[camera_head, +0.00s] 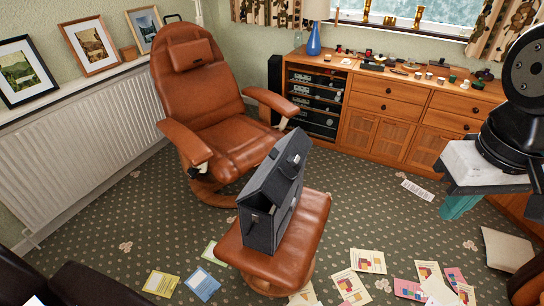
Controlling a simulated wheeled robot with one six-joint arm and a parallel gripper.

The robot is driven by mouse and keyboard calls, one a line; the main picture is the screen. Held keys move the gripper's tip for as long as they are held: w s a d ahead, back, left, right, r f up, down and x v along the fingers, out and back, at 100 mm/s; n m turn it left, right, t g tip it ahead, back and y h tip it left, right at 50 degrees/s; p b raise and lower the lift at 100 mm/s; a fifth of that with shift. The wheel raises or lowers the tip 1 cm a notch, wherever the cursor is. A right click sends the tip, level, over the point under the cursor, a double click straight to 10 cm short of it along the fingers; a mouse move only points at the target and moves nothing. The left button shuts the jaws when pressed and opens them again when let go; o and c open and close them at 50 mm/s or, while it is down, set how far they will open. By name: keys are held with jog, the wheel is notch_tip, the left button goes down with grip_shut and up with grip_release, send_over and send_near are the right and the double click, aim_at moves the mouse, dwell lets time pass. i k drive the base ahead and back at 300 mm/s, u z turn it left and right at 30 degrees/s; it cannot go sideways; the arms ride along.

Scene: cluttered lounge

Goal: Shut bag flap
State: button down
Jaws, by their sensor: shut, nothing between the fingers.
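A dark grey bag (265,232) stands upright on the brown leather footstool (311,212) in the middle of the view. Its flap (272,172) slopes up over the top of the body like a tilted lid, highest at the right. A small pale-edged fitting, perhaps a handle or clasp, shows on the flap's right side. I cannot tell how wide the gap under the flap is. My gripper is not in this view; only black parts of my arm show at the right edge, well apart from the bag.
A brown leather recliner (212,108) stands close behind the footstool. A wooden sideboard (402,112) with many small objects lines the back wall. Papers (368,261) and booklets (201,284) lie on the patterned carpet. Bare carpet (365,205) lies right of the footstool.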

aim_at(274, 178)
jog(key=z, duration=0.55)
jog(key=i, duration=1)
jog(key=u, duration=0.85)
